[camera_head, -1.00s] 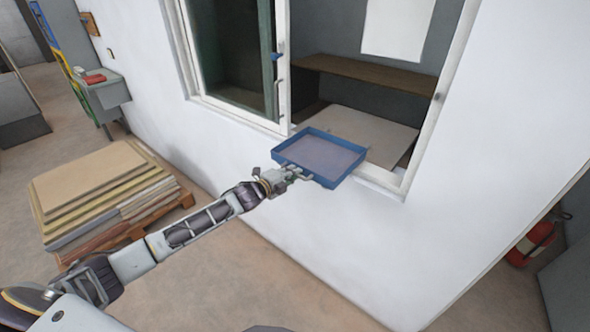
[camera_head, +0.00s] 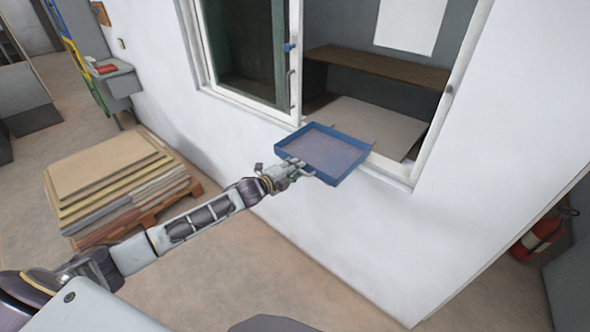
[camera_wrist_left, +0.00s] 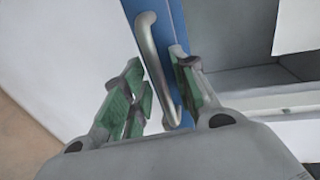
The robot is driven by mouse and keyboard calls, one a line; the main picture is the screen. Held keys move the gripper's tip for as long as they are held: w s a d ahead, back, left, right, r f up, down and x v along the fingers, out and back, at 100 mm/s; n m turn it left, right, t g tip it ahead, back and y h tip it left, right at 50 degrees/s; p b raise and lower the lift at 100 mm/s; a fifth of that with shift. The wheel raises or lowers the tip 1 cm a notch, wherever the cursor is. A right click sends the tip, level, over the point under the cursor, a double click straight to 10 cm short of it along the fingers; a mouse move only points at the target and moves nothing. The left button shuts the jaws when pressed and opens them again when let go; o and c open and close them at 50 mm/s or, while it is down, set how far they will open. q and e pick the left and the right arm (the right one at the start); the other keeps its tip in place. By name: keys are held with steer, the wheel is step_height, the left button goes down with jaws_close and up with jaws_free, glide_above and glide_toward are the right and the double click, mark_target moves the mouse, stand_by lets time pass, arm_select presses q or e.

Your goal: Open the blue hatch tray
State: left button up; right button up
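The blue hatch tray (camera_head: 352,174) is a shallow open tray jutting out from the sill of the window opening in the white wall. Short rails show between it and the sill. My left gripper (camera_head: 302,170) is at the tray's near left side. In the left wrist view, the fingers of my left gripper (camera_wrist_left: 156,88) lean inward on either side of a grey bar handle (camera_wrist_left: 147,38) on the tray's blue face (camera_wrist_left: 174,22). My right gripper is not in view.
The window frame (camera_head: 430,128) surrounds a recess with a brown shelf (camera_head: 380,66) and a pale board (camera_head: 375,125). A pallet of stacked sheets (camera_head: 110,170) stands on the floor at left. Floor below the tray is clear. A fire extinguisher (camera_head: 540,236) is at far right.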

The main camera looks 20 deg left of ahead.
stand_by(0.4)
arm_select(q)
steer(key=shift+s, duration=0.15)
steer(key=v, duration=1.1)
steer(key=shift+s+a, duration=0.15)
steer(key=shift+s, duration=0.15)
stand_by(0.7)
steer(key=shift+r, duration=0.15)
stand_by(0.4)
